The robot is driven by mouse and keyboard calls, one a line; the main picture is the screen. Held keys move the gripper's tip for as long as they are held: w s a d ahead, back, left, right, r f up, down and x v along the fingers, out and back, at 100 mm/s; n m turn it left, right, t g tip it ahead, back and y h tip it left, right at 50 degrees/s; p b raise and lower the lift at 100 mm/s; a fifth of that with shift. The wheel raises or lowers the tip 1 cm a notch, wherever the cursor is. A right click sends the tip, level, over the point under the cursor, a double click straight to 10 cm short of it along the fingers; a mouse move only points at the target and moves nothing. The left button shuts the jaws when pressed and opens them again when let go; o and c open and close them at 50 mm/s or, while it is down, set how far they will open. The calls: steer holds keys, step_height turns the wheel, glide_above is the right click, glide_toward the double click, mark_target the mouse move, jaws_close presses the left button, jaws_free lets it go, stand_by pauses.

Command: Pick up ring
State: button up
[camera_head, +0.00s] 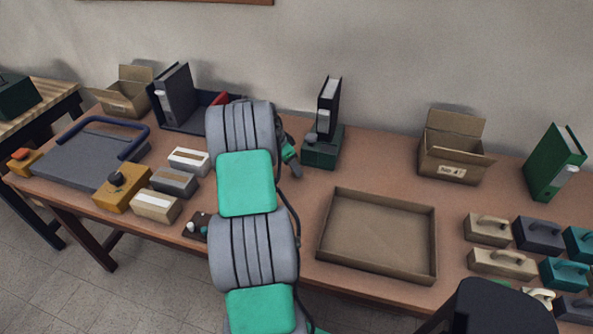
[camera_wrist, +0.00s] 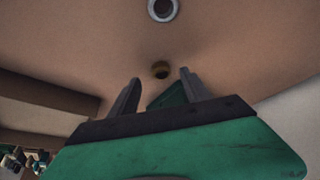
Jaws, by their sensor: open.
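In the wrist view, a pale grey ring-shaped thing (camera_wrist: 163,10) with a dark centre lies on the brown tabletop at the top edge, partly cut off. I make out neither round thing in the head view, where my arm hides part of the table.
An open tray (camera_head: 328,232) lies right of my arm. A green box (camera_head: 322,155) with a dark binder stands behind, near my gripper. A cardboard box (camera_head: 450,165) and a green binder (camera_head: 553,162) stand at the back right. Several handled blocks (camera_head: 490,262) crowd the right.

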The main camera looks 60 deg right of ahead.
steer(key=x, duration=0.3)
steer(key=shift+w+d+r, duration=0.1)
jaws_close()
stand_by(0.4)
